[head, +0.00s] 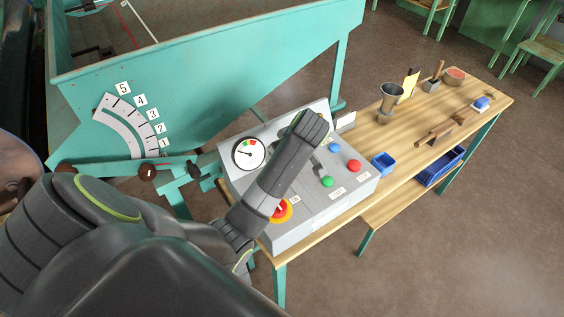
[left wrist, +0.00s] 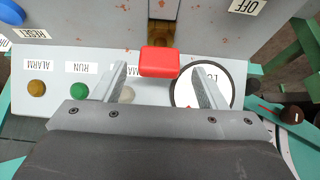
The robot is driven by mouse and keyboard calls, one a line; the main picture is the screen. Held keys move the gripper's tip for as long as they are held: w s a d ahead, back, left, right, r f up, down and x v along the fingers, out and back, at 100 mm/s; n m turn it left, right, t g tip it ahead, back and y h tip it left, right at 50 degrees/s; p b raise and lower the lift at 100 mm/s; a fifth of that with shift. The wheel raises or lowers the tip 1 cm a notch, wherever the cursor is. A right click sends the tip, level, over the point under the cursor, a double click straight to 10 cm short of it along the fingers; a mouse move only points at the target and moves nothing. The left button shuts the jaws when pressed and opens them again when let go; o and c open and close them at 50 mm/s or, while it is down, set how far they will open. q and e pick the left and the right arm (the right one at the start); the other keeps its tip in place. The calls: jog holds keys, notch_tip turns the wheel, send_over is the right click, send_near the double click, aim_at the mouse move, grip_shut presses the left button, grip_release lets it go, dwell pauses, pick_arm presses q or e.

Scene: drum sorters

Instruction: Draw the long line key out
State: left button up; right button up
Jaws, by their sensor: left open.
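In the left wrist view a red block-shaped grip (left wrist: 159,62), which looks like the key's head, stands out from the grey control box (left wrist: 60,115). A brass-coloured part (left wrist: 161,33) shows just beyond it. The fingers of my left gripper (left wrist: 159,76) are open, one on each side of the red grip, with gaps visible. I cannot tell how deep they reach beside it. In the head view my left arm crosses over the control box (head: 350,192) and hides the key and the fingertips. My right gripper is in neither view.
The box carries a round gauge (head: 249,153), a red-and-yellow stop button (head: 281,209) and several coloured buttons. A teal machine (head: 210,80) stands behind it.

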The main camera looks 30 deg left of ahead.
pick_arm(q)
jog(key=shift+p+x, duration=0.35)
jog(key=shift+x, duration=1.65)
jog(key=shift+d, duration=0.1)
jog(key=shift+c, duration=0.3)
jog(key=c, duration=1)
jog(key=shift+r, duration=0.1)
notch_tip(320, 180, up, 5)
jog(key=shift+w+r+b, duration=0.15)
jog(key=shift+r+b, duration=0.05)
jog(key=shift+b, duration=0.35)
notch_tip(320, 180, up, 3)
jog(key=shift+r+p, duration=0.15)
jog(key=shift+p, duration=0.55)
jog(key=shift+r+p, duration=0.65)
jog(key=shift+r, duration=0.05)
